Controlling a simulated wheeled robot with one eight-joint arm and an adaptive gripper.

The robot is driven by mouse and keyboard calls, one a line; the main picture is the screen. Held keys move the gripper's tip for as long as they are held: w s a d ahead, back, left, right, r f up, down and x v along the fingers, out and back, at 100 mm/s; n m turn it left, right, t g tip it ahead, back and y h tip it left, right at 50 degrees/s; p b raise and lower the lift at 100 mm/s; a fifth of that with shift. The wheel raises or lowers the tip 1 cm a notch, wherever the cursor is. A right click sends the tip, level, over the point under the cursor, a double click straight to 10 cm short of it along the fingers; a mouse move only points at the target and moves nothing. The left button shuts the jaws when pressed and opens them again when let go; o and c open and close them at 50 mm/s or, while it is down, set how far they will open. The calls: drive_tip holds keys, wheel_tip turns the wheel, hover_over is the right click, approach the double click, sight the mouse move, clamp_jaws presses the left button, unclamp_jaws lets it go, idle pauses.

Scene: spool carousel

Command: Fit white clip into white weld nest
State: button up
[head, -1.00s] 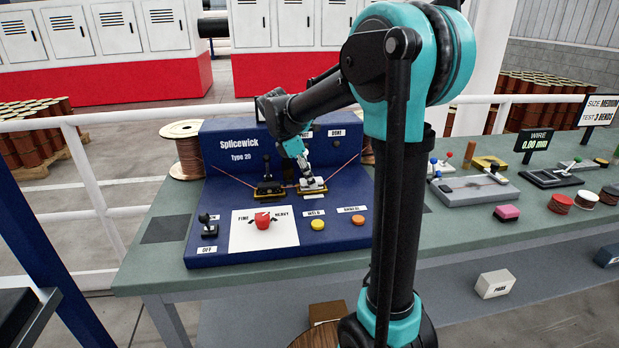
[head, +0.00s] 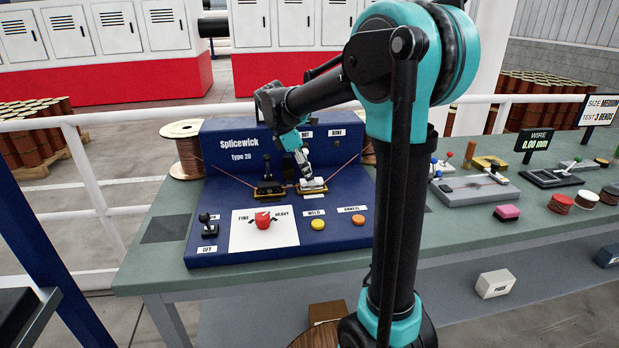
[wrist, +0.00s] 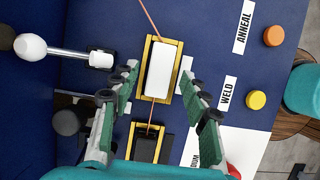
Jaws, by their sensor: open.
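The white clip (wrist: 160,70) lies inside the yellow-rimmed white weld nest (wrist: 150,83) on the blue machine; it also shows in the head view (head: 312,184). Its long sides line up with the nest's sides. I cannot tell how deep it sits. My gripper (wrist: 160,76) is open, with one green-padded finger on each side of the clip and nothing between the pads being squeezed. In the head view my gripper (head: 304,170) is just above the clip. A copper wire runs to the nest's far end.
A second yellow-rimmed nest with a black clip (wrist: 147,148) is beside it. A white-knobbed lever (wrist: 75,53) stands close to my left finger. The weld button (wrist: 256,99), anneal button (wrist: 273,36) and red knob (head: 263,220) are on the panel.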

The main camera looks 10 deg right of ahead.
drive_tip(key=v, duration=1)
drive_tip(key=shift+a, duration=0.1)
